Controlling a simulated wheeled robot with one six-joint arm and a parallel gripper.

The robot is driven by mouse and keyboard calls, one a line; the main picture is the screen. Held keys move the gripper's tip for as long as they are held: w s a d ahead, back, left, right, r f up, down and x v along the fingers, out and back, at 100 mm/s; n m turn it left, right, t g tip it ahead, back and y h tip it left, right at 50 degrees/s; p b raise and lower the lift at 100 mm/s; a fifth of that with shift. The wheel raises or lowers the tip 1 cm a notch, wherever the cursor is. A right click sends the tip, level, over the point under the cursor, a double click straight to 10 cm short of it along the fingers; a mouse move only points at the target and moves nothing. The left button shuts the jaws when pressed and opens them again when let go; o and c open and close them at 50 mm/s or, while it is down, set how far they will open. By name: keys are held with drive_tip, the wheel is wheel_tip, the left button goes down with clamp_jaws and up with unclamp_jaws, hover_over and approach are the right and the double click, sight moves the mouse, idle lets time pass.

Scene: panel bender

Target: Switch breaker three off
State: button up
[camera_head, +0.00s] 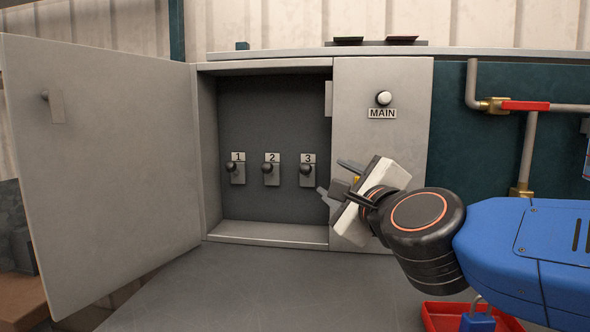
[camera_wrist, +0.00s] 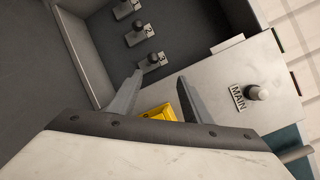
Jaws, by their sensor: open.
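Breaker three (camera_head: 307,172) is a small grey plate with a dark knobbed lever under the label 3, inside the open cabinet. Breaker one (camera_head: 237,172) and breaker two (camera_head: 271,174) are in the same row to its left. All three knobs sit near the tops of their plates and look alike. My gripper (camera_head: 337,178) is open, right of breaker three and in front of the cabinet's right edge, touching no breaker. In the wrist view, my gripper's fingers (camera_wrist: 160,77) are apart, with the nearest breaker knob (camera_wrist: 153,60) just beyond them. A yellow piece (camera_wrist: 160,111) shows between the fingers.
The cabinet door (camera_head: 100,170) stands open at left. The MAIN button (camera_head: 383,98) is on the panel right of the opening. Pipes with a red-handled valve (camera_head: 525,106) are at right. A red tray (camera_head: 440,315) and blue padlock (camera_head: 478,320) are below my arm.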

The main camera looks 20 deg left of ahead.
sight(307, 170)
drive_tip(key=x, duration=0.6)
drive_tip(key=f+x, duration=0.1)
drive_tip(key=x, duration=1.1)
drive_tip(key=shift+s+a+f, duration=0.2)
drive_tip(key=shift+a+f, duration=0.15)
drive_tip(key=shift+a, duration=0.05)
clamp_jaws()
